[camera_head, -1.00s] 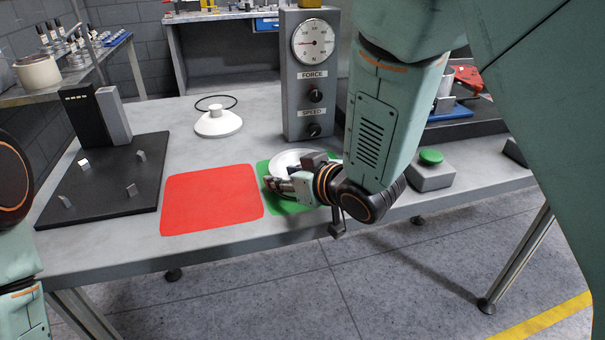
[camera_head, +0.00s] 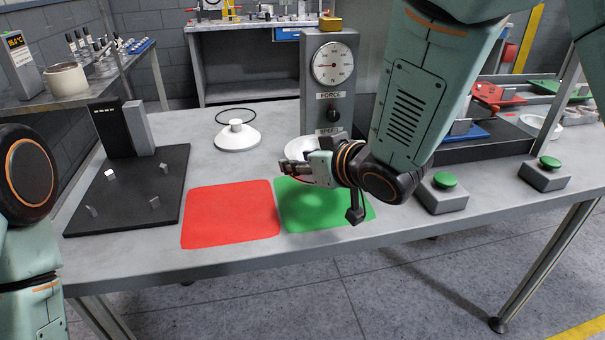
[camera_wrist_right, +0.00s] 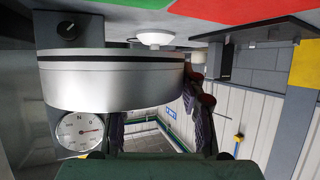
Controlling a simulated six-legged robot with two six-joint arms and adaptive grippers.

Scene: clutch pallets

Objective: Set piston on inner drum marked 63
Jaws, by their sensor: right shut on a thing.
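The piston, as I take it, is a round pale part (camera_head: 301,147) held by my right gripper (camera_head: 294,170). In the right wrist view it is a wide silver disc (camera_wrist_right: 115,85) with a dark band near one edge. The gripper's dark fingers (camera_wrist_right: 158,128) are shut on it. It hangs above the green mat (camera_head: 315,214), apart from the table, partly hidden by the gripper. I cannot make out a 63 or tell which part is the inner drum. My left arm shows at the left edge; its gripper is out of view.
A white cone-shaped part (camera_head: 237,138) stands by a black ring (camera_head: 236,116). A red mat (camera_head: 230,214), a dark fixture plate (camera_head: 125,200), a gauge box (camera_head: 328,85) and green-button boxes (camera_head: 443,195) surround my gripper.

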